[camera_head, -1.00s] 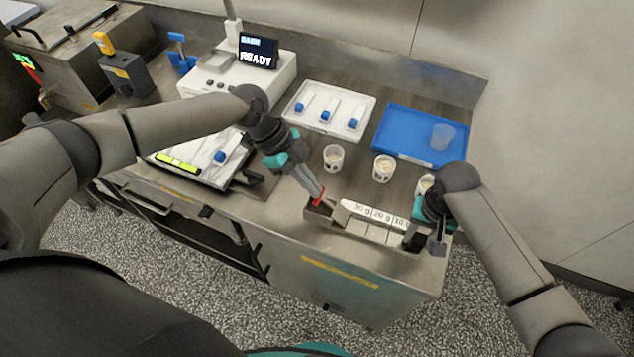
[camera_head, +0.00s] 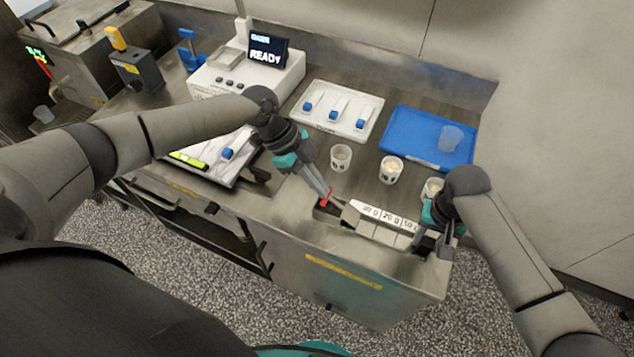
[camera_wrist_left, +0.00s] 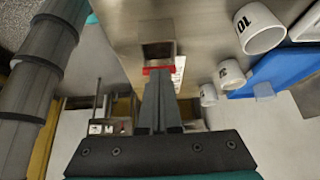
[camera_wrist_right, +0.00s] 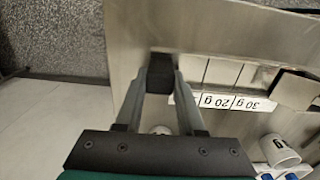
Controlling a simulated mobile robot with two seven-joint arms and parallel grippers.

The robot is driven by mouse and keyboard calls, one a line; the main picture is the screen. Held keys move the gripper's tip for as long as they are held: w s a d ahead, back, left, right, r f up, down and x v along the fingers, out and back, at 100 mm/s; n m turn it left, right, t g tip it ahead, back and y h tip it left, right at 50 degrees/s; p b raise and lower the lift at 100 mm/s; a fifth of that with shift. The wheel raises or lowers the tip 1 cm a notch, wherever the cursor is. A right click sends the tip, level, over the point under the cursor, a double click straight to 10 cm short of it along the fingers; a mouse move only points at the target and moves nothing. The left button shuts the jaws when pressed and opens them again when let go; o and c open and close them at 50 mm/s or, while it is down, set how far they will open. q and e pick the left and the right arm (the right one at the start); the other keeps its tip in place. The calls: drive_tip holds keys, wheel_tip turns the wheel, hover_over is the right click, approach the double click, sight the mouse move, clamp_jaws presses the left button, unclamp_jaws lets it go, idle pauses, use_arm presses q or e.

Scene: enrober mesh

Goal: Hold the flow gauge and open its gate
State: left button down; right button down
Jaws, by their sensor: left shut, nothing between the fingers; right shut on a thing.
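The flow gauge is a long steel trough (camera_head: 383,229) at the table's front edge, with a white scale strip marked 30 g, 20 g and 10 g. A red gate tab (camera_wrist_left: 157,70) crosses its left end, beside a square open box section. My left gripper (camera_head: 326,197) is shut with its tips at the red tab and nothing between them; the left wrist view shows the tips against or just beside it. My right gripper (camera_wrist_right: 160,75) is shut on the dark block at the gauge's right end. I cannot tell how far the gate is open.
Several cups (camera_head: 391,170) stand just behind the gauge. A blue tray (camera_head: 401,120) with a clear cup, a white tray (camera_head: 350,91) with blue-ended tools and a white machine (camera_head: 229,79) reading READY are farther back. A bench drops off at the front.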

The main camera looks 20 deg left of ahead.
use_arm(q)
drive_tip(key=shift+s+d+f, duration=0.2)
drive_tip(key=shift+s+d, duration=0.25)
drive_tip(key=shift+d, duration=0.25)
drive_tip(key=v, duration=1.1)
drive_tip(key=shift+w+a, duration=0.2)
drive_tip(key=shift+w, duration=0.2)
